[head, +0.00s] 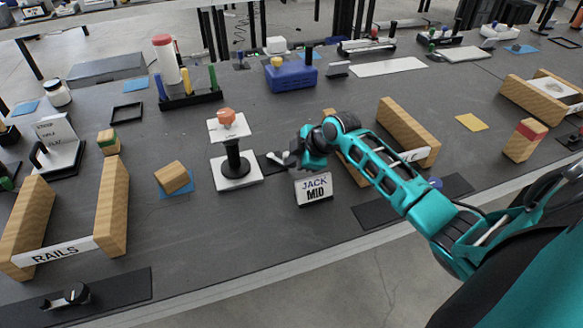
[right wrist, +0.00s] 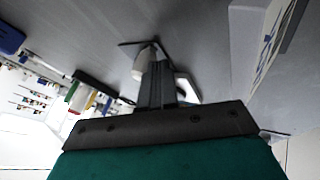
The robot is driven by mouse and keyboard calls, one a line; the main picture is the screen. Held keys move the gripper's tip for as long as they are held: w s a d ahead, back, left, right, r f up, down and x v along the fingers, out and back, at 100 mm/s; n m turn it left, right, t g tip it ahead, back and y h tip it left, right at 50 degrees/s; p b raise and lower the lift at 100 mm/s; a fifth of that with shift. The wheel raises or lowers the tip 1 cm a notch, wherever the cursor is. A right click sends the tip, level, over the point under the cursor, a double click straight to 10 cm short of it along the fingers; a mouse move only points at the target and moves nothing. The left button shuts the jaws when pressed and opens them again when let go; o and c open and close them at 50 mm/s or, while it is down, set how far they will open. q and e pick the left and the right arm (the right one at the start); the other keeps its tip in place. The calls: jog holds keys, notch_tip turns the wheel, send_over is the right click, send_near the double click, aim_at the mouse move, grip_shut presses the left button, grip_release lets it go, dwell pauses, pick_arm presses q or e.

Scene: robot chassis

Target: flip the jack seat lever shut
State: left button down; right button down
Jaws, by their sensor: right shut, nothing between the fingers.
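My right gripper (head: 283,159) is shut with nothing between its fingers. It is low over the table, just behind the JACK MID sign (head: 314,189) and to the right of a black post on a white base (head: 225,181). In the right wrist view, the dark fingers (right wrist: 158,88) point at a small whitish piece (right wrist: 144,66) on a dark plate, which may be the lever. I cannot tell whether the fingers touch it. The hand hides much of this spot in the head view. My left gripper is not in view.
Wooden rails (head: 408,131) stand to the right, partly behind my right arm. A wooden cube (head: 173,176) sits on a blue square farther left. The table in front of the post is clear.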

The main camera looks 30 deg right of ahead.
jog(key=shift+w+d+n, duration=0.15)
jog(key=shift+d+n, duration=0.25)
jog(key=shift+d, duration=0.1)
jog(key=shift+d+b, duration=0.35)
jog(key=shift+b, duration=0.2)
jog(key=shift+w+d+f+n+g+y+b, duration=0.1)
jog(key=shift+w+d+n+g+y+b, duration=0.25)
jog(key=shift+d+n+y+b, duration=0.2)
jog(key=shift+w+d, duration=0.25)
jog(key=shift+d, duration=0.05)
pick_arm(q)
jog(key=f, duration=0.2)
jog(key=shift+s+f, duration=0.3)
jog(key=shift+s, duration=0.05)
pick_arm(e)
jog(key=shift+a, duration=0.1)
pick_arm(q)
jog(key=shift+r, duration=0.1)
pick_arm(e)
jog(key=shift+a, duration=0.1)
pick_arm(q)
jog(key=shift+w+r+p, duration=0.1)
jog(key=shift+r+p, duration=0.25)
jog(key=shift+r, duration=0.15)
pick_arm(e)
jog(key=shift+a, duration=0.7)
jog(key=shift+s, duration=0.1)
